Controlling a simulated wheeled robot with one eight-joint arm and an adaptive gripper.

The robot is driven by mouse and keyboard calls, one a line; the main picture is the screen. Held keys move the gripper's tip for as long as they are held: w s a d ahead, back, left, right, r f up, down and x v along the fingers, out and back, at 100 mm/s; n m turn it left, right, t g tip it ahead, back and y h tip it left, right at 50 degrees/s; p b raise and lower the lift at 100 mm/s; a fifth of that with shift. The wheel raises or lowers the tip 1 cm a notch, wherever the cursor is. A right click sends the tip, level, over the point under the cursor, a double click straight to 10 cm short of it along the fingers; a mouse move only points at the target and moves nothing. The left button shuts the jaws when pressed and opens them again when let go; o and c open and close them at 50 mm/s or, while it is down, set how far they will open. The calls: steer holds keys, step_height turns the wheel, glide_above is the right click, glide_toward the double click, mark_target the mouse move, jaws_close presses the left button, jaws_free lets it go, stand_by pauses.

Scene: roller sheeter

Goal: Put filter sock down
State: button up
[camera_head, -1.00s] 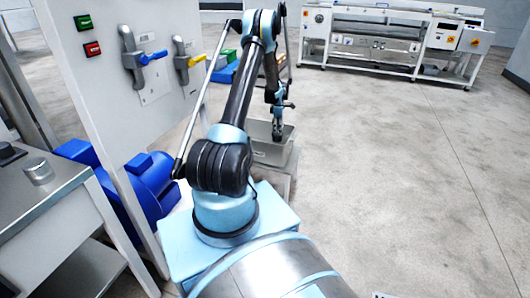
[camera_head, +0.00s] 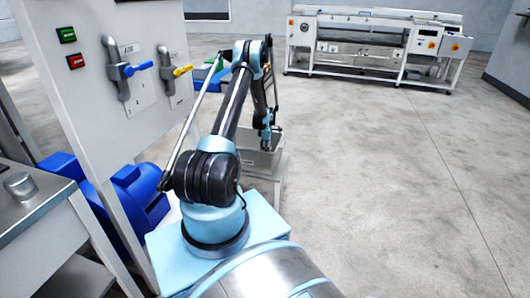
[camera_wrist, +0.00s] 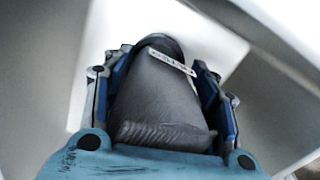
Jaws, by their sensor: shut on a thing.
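The filter sock (camera_wrist: 160,95) is a dark grey fabric tube with a rounded far end, a small white printed label and a ribbed near edge, in the wrist view. My gripper (camera_wrist: 158,75) is shut on it, with blue-lined fingers on both sides. In the head view my gripper (camera_head: 266,140) points down over a grey metal bin (camera_head: 258,163) on a light stand. The sock cannot be made out there. In the wrist view a pale surface lies behind the sock; I cannot tell whether the sock touches it.
A white panel with blue-handled (camera_head: 138,67) and yellow-handled (camera_head: 181,71) levers stands left of my arm. Blue motor housings (camera_head: 140,190) and a steel bench (camera_head: 45,205) are nearby. A long white machine (camera_head: 370,45) stands at the back. The floor on the right is clear.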

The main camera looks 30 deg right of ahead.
steer(key=o, duration=1.5)
